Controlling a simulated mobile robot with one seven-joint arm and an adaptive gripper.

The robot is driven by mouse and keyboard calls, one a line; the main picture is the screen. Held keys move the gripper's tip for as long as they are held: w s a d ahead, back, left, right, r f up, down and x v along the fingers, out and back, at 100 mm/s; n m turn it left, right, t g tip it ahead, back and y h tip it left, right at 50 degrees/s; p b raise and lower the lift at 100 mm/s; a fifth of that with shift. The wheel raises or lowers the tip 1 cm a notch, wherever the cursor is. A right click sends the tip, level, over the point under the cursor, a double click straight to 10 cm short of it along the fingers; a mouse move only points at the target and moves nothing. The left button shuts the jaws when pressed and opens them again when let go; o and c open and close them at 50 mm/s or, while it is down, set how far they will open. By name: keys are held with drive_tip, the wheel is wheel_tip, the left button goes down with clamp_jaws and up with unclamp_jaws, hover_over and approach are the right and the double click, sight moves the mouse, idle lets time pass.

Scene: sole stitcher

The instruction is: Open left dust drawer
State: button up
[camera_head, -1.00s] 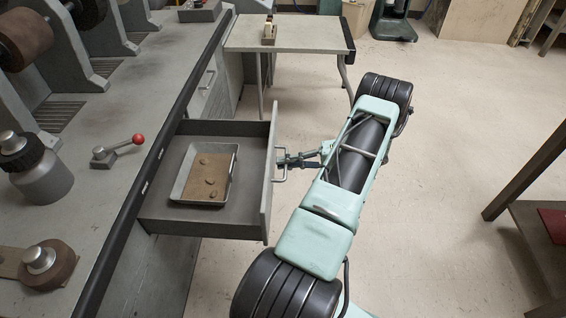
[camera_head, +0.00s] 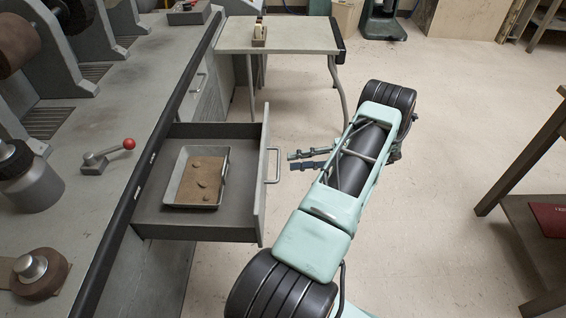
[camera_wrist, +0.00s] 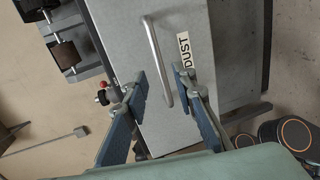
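The dust drawer (camera_head: 208,226) is pulled out from the bench at the left. A shallow tray (camera_head: 224,178) with a brown bottom and a few small lumps lies inside it. Its front panel carries a bar handle (camera_head: 276,165). In the wrist view, the drawer front (camera_wrist: 190,60) shows a "DUST" label (camera_wrist: 187,58) beside the handle (camera_wrist: 157,62). My gripper (camera_head: 290,162) is open and empty, just right of the handle and apart from it. In the wrist view, the two fingers of my gripper (camera_wrist: 168,92) stand apart, with the handle's lower end seen between them.
The workbench (camera_head: 85,215) with rollers and a red-knobbed lever (camera_head: 112,156) runs along the left. A small table (camera_head: 285,40) stands behind the drawer. Another handle (camera_head: 199,82) is on the bench front farther back. A shelf unit (camera_head: 520,205) stands at the right. The floor between is clear.

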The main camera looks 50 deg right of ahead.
drive_tip(key=v, duration=0.5)
drive_tip(key=shift+s+d, duration=0.25)
drive_tip(key=shift+s, duration=0.1)
